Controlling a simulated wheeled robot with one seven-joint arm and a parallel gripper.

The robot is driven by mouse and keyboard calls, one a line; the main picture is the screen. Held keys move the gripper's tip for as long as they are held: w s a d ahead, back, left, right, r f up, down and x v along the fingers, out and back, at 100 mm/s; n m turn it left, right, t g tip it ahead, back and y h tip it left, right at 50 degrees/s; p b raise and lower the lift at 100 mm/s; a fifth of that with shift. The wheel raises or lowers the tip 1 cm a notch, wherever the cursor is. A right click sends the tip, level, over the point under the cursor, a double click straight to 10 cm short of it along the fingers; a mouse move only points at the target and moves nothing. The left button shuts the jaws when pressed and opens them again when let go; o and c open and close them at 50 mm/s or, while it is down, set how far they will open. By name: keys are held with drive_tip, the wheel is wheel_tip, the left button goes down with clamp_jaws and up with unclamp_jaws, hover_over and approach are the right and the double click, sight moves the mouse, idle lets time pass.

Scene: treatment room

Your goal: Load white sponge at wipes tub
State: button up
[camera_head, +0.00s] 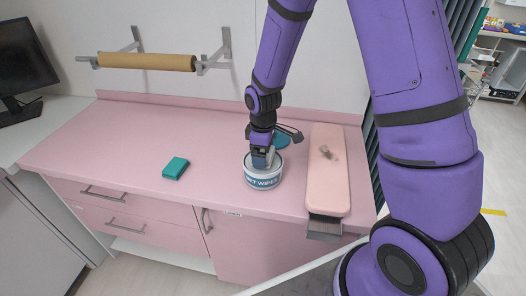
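The wipes tub (263,181) is a round white container with a teal label band, standing upright on the pink counter. My gripper (262,160) points down at the tub's open top, with its fingertips at or just inside the rim. A small pale patch shows beside the fingers; I cannot tell whether it is the white sponge or part of the gripper. No white sponge is clearly visible elsewhere. The fingers are too small and too hidden to show whether they are open or shut.
A teal block (175,168) lies on the pink counter (120,150) to the left. A teal round thing (281,139) lies behind the tub, partly hidden by my arm. A long pink pad (329,185) with a small greyish thing on it is at right. The counter's left is clear.

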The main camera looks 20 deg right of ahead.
drive_tip(key=shift+f, duration=0.55)
idle(1.6)
drive_tip(key=shift+r, duration=3.55)
